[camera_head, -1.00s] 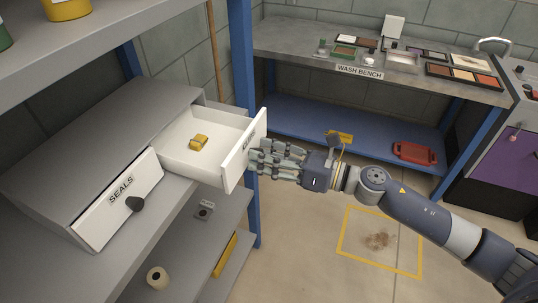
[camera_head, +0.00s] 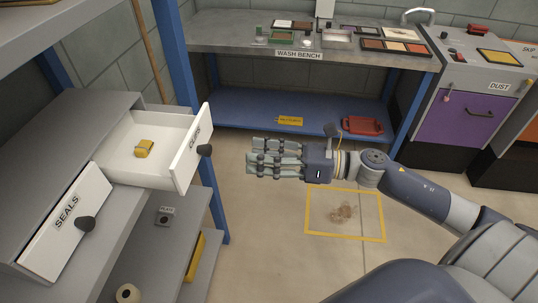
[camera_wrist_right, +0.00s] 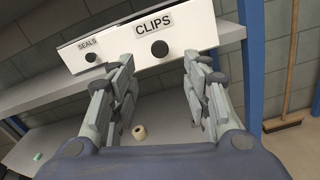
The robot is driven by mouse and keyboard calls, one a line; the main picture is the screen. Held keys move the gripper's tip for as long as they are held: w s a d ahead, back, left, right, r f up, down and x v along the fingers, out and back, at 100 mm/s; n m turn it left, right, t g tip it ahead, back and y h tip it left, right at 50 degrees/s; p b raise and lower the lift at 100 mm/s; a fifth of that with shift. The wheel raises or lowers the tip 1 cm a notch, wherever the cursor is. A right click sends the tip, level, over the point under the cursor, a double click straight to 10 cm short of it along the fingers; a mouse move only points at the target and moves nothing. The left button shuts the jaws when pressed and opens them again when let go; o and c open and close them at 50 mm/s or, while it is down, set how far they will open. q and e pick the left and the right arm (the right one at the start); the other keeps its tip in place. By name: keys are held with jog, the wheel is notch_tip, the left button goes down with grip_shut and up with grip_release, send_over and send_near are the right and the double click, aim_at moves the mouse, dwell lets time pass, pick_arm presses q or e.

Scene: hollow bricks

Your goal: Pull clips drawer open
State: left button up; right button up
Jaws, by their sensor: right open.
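The white CLIPS drawer (camera_head: 189,158) stands pulled out of the grey cabinet (camera_head: 82,115) in the head view. A yellow object (camera_head: 144,149) lies inside it. Its dark round knob (camera_head: 205,149) is on the front panel, and the knob (camera_wrist_right: 159,48) also shows in the right wrist view. My right gripper (camera_head: 252,158) is open and empty, apart from the knob and to its right. In the right wrist view the gripper's fingers (camera_wrist_right: 158,88) are spread, with the CLIPS front ahead of them. My left gripper is in neither view.
The SEALS drawer (camera_head: 65,222) is beside it in the cabinet, its front roughly flush. A blue post (camera_head: 184,60) stands behind the CLIPS drawer. The wash bench (camera_head: 225,38) is at the back. A yellow floor outline (camera_head: 311,235) lies below my right arm, with open floor around.

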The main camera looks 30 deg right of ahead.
jog(key=shift+s+d, duration=0.4)
jog(key=shift+d, duration=0.2)
